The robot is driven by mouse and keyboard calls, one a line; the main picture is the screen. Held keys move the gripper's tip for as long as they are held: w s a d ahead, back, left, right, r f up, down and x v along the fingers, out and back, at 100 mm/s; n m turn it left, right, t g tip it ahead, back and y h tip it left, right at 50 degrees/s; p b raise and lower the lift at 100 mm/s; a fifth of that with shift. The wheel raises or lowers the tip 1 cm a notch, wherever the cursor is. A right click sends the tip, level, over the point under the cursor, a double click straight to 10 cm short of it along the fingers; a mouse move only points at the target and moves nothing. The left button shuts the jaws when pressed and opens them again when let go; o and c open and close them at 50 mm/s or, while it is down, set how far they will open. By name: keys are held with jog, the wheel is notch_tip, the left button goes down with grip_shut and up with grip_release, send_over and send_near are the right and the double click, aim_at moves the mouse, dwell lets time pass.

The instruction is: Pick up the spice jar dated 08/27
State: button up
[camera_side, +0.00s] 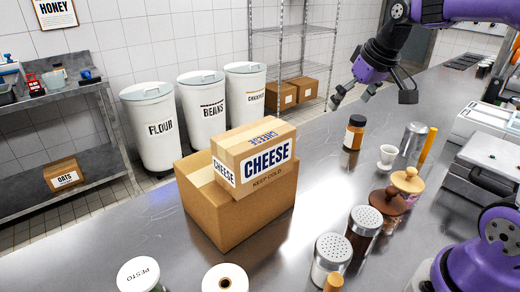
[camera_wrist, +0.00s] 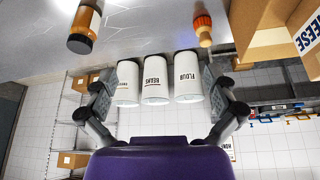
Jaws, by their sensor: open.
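An amber jar with a dark lid and pale label (camera_side: 355,132) stands upright on the steel counter in the side view. It also appears as a brown jar at the upper left of the wrist view (camera_wrist: 88,18). No date is legible on it. My gripper (camera_side: 350,100) is above the counter, up and left of this jar in the side view, apart from it. In the wrist view, my gripper (camera_wrist: 157,85) has its fingers spread wide with nothing between them. Two shakers with perforated metal lids, one dark (camera_side: 363,232) and one pale (camera_side: 331,258), stand nearer the side camera.
Stacked cardboard boxes (camera_side: 240,208) stand on the counter's left. A white cup (camera_side: 388,156), metal canister (camera_side: 412,138) and wooden-lidded jars (camera_side: 387,203) crowd the right. An orange-topped item (camera_wrist: 203,30) shows in the wrist view. White bins (camera_side: 200,105) stand beyond the counter.

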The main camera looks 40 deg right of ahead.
jog(key=w+d+f+m, duration=0.1)
jog(key=w+d+f, duration=0.2)
jog(key=d, duration=0.7)
jog(key=m, duration=0.1)
send_near(355, 130)
jog(key=w+d, duration=0.2)
jog(key=shift+g, duration=0.4)
jog(key=x, duration=0.5)
jog(key=shift+s+d+f, duration=0.1)
jog(key=shift+s+d, duration=0.1)
jog(key=shift+s, duration=0.05)
jog(key=shift+h, duration=0.3)
jog(key=x, duration=0.5)
jog(key=shift+w+a+f, duration=0.1)
jog(key=shift+f, duration=0.3)
jog(key=c, duration=1.4)
